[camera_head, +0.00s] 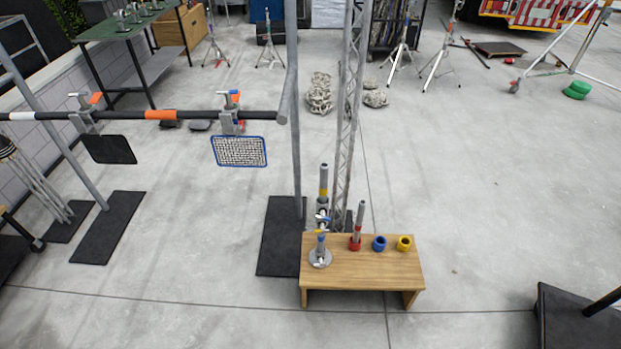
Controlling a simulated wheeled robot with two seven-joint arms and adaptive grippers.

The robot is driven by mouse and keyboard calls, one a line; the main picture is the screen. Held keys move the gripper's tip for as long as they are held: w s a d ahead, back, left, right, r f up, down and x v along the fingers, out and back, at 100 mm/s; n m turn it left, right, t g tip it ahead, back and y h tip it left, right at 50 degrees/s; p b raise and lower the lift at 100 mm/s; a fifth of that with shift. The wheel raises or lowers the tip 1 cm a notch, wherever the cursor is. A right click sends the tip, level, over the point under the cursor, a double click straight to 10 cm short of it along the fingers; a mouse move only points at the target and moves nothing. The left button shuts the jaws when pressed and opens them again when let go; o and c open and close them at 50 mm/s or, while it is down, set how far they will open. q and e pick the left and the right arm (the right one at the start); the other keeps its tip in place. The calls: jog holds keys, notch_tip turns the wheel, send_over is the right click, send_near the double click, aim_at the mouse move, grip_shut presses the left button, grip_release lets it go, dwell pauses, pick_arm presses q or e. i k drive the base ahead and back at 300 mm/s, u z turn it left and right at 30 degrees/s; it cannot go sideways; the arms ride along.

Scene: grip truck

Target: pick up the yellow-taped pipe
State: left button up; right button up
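A grey pipe with a yellow band (323,182) stands upright near the middle of the head view, at the back left of a small wooden bench (362,279). Its lower part runs into a cluster of metal fittings (322,217), so I cannot tell what holds it. A shorter pipe with red tape (359,224) stands in a red ring (355,245) on the bench. A blue ring (379,243) and a yellow ring (404,243) sit to its right without pipes. A blue-banded pipe (320,243) stands on a round metal flange (320,260) at the bench's left. Neither gripper shows.
A tall post (293,120) and a lattice truss (347,120) rise behind the bench. A horizontal bar (190,115) carries clamps and hanging panels at left. A black base (570,318) lies lower right. The floor right of the bench is mostly clear.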

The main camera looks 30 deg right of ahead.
aim_at(323, 167)
jog(key=z, duration=2.45)
jog(key=i, duration=1.85)
jog(key=u, duration=2.6)
